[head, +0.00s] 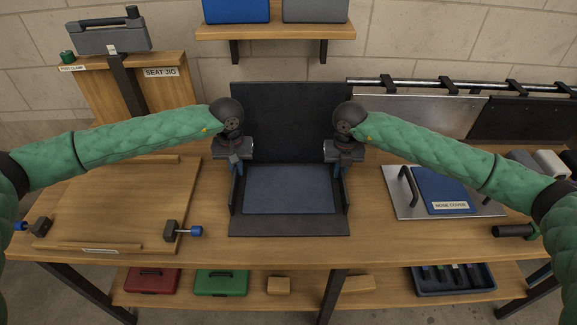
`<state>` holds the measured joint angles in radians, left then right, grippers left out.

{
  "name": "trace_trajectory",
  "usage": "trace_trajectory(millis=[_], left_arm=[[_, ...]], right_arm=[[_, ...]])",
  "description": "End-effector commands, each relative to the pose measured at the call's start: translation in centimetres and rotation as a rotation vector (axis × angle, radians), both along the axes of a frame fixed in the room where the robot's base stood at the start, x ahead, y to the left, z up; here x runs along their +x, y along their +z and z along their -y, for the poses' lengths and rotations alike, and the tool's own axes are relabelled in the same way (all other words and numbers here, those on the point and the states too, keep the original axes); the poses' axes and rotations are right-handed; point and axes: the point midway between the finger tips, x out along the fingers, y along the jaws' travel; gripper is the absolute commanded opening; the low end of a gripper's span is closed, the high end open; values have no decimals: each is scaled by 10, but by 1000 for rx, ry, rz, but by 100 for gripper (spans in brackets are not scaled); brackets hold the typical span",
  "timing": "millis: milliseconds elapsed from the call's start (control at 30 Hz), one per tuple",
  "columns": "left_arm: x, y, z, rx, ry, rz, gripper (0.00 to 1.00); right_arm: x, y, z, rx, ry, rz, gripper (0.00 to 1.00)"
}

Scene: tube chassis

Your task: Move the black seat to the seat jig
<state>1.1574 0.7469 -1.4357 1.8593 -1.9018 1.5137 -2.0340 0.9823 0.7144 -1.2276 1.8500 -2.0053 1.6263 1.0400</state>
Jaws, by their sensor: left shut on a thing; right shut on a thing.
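The black seat (280,108) stands upright at the middle of the table, with a tall back, low sides and a blue-grey pad (289,190). My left gripper (236,166) is shut on the seat's left side. My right gripper (337,166) is shut on its right side. The fingertips are small in view and partly hidden by the gripper bodies. A "SEAT JIG" label (160,72) is on a wooden stand (165,100) at the back left. In front of it lies a wooden board (125,205) with edge strips and blue-knobbed clamps; its label is too small to read.
A grey tool (108,38) tops the wooden stand, on a dark post. A metal plate with a blue "NOSE COVER" piece (443,188) lies at right. Boxes and a tray (450,279) sit on the lower shelf.

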Motion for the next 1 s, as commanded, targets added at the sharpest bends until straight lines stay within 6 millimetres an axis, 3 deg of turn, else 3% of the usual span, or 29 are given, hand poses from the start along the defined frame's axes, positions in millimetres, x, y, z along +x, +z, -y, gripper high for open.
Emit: trace_trajectory(millis=[1000], left_arm=[[1, 9, 0, 0, 1, 2, 0]], right_arm=[[0, 8, 0, -1, -1, 1, 0]])
